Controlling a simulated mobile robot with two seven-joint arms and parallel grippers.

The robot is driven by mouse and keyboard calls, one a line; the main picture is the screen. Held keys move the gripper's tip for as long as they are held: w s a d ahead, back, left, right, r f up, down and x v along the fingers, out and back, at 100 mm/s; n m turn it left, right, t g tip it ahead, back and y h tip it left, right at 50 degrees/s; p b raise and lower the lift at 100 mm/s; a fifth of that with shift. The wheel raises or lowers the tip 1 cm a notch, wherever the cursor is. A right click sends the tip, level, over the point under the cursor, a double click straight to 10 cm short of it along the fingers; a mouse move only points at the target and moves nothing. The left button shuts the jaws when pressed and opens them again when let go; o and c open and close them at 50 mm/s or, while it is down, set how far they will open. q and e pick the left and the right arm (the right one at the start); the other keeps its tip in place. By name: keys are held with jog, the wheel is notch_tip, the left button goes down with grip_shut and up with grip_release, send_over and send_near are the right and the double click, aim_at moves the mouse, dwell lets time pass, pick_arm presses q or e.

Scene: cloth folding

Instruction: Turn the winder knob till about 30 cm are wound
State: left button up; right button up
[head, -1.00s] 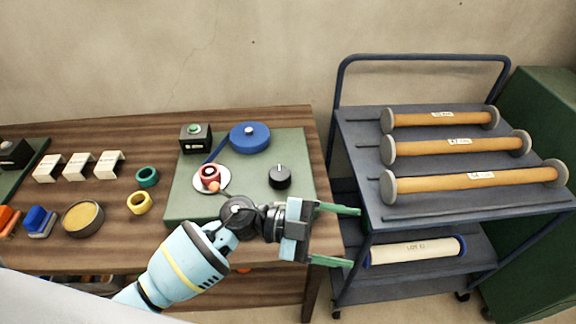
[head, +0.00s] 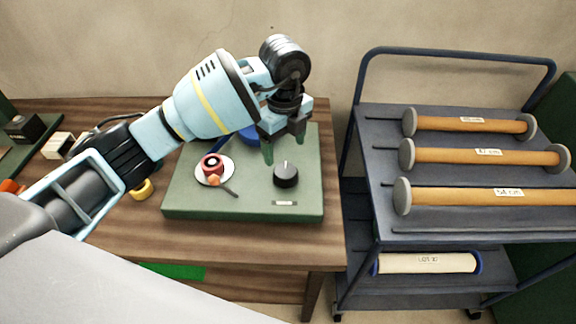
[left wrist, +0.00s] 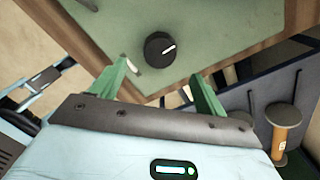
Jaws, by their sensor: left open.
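The black knob (head: 286,174) with a white pointer line stands on the green board (head: 190,203); it also shows in the left wrist view (left wrist: 160,47). My left gripper (head: 284,150) is open and empty, pointing down just above and behind the knob in the head view. In the left wrist view its green fingertips (left wrist: 163,75) are apart, with the knob beyond the gap between them. A red spool (head: 211,161) sits on a white disc (head: 203,180) at the left of the board, with a small orange piece beside it. A blue reel (head: 248,138) is mostly hidden behind my gripper. My right gripper is not in view.
A blue trolley (head: 385,222) stands right of the wooden table (head: 130,225), with several orange labelled rollers (head: 470,155) on top and a cream roller (head: 430,263) below. A yellow ring (head: 143,190) lies left of the board.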

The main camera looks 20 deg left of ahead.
aim_at(285, 170)
pick_arm(q)
jog(key=shift+f, duration=3.95)
jog(key=c, duration=1)
jog(key=shift+r, duration=0.1)
